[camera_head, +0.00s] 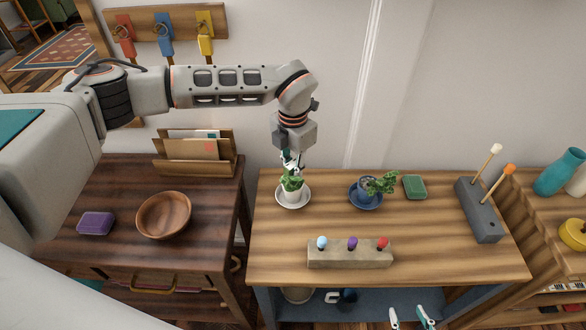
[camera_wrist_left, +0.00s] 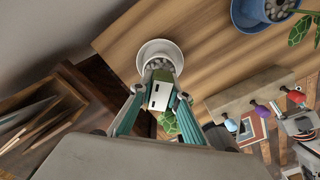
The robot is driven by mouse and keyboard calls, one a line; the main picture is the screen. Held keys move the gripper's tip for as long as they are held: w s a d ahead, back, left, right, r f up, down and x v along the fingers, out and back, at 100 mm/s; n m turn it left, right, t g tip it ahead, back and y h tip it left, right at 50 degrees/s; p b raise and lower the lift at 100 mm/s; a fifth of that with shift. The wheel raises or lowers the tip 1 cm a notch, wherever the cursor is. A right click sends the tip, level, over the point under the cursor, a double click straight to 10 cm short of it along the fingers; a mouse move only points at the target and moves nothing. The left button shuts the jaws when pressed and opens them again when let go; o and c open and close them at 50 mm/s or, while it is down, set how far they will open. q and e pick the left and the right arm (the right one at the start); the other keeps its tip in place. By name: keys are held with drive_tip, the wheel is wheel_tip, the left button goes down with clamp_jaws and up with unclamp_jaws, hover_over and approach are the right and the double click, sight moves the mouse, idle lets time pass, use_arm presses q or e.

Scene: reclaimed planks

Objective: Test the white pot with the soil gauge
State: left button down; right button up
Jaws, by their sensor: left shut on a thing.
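The white pot (camera_head: 292,195) holds a leafy green plant and stands on a white saucer (camera_head: 301,204) at the table's back left. Its pebbled top shows in the left wrist view (camera_wrist_left: 160,64). My left gripper (camera_head: 291,160) points down right above the pot. In the left wrist view my left gripper (camera_wrist_left: 159,94) is shut on a small white and green block with dark slots, which looks like the soil gauge (camera_wrist_left: 160,95). Its lower end is hidden, so I cannot tell whether it touches the soil. My right gripper (camera_head: 411,320) is open and empty at the bottom edge.
A blue pot (camera_head: 365,187) with a plant stands on a blue saucer, beside a green block (camera_head: 414,187). A grey holder (camera_head: 475,207) has two knobbed sticks. A block (camera_head: 349,258) with three coloured knobs is in front. A wooden bowl (camera_head: 164,215) is on the left table.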

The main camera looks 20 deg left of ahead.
use_arm(q)
drive_tip(key=shift+f+b, duration=0.35)
drive_tip(key=shift+f, duration=0.45)
use_arm(e)
drive_tip(key=shift+f, duration=0.35)
use_arm(q)
drive_tip(key=c, duration=1.8)
unclamp_jaws()
drive_tip(key=shift+c, duration=0.2)
wheel_tip(320, 180, up, 12)
drive_tip(key=shift+r, duration=0.1)
wheel_tip(320, 180, up, 9)
drive_tip(key=p, duration=0.6)
use_arm(e)
drive_tip(key=shift+h, duration=0.4)
drive_tip(key=d+r, duration=0.1)
drive_tip(key=s+d+r, duration=0.1)
drive_tip(key=r, duration=0.1)
drive_tip(key=shift+s+r, duration=0.1)
drive_tip(key=shift+r, duration=0.1)
